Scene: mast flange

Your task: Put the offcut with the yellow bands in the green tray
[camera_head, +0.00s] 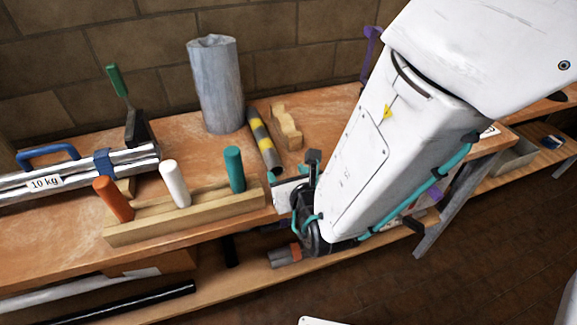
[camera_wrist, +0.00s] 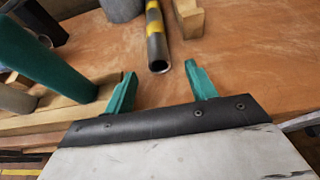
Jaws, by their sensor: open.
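The offcut with the yellow bands is a grey tube (camera_head: 264,141) lying on the wooden workbench, beside a wavy wooden block. In the wrist view the offcut (camera_wrist: 157,45) points its open end toward my gripper. My gripper (camera_wrist: 159,76) is open and empty, its teal fingers spread on either side of the line of the tube, just short of its near end. In the head view my gripper (camera_head: 286,174) is low at the bench's front edge, partly hidden by my arm. I see no green tray in either view.
A wooden rack with orange, white and teal pegs (camera_head: 185,212) stands left of my gripper. A tall grey cylinder (camera_head: 216,85) stands behind. The wavy wooden block (camera_head: 287,126) lies close right of the offcut. Metal bars (camera_head: 85,178) lie at left. A grey bin (camera_head: 514,158) sits at right.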

